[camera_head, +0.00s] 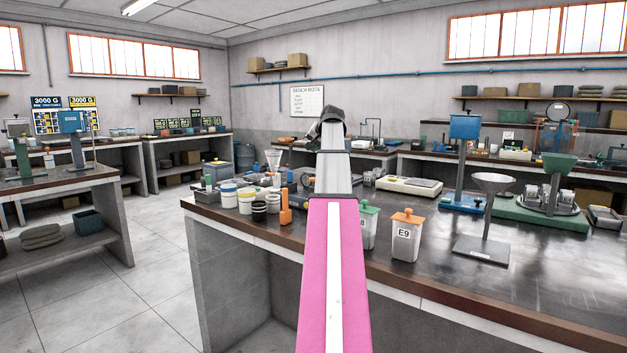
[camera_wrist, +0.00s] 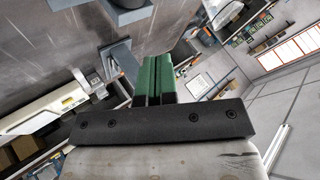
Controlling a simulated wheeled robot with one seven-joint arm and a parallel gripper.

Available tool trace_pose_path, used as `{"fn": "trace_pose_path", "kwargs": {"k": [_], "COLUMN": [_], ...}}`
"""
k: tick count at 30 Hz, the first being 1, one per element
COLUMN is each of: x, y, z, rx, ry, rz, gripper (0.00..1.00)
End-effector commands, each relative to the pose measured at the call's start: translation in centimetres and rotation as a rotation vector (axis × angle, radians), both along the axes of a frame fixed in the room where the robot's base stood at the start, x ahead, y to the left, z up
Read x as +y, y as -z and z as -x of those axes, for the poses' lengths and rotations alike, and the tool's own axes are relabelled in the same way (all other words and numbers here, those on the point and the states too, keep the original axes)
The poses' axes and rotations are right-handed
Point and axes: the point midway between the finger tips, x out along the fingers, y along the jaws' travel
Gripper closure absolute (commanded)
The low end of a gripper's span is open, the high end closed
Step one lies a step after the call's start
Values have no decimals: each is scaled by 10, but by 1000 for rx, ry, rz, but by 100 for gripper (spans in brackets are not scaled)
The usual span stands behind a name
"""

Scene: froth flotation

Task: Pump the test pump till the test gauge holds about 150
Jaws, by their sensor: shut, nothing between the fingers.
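My pink and grey arm reaches forward over the near bench in the head view, and my gripper itself is hidden behind its dark end. In the wrist view my gripper (camera_wrist: 158,82) shows as two green fingers pressed together, with nothing between them. I cannot make out the test pump for certain in either view. A round, dark-rimmed disc (camera_head: 558,112) stands at the back right in the head view. It may be a gauge, but no needle or number can be read.
Open floor (camera_head: 160,260) lies left.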

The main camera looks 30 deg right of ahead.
Motion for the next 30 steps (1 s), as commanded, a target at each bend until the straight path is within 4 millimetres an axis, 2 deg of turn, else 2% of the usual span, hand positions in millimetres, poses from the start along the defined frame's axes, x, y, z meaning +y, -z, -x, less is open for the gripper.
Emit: {"fn": "trace_pose_path", "kwargs": {"k": [8, 21, 25, 30], "x": [1, 1, 0, 0], "y": [19, 73, 83, 87], "z": [1, 1, 0, 0], "rx": [0, 1, 0, -1], "ry": [0, 0, 0, -1], "rz": [0, -1, 0, 0], "gripper": [100, 100, 100, 100]}}
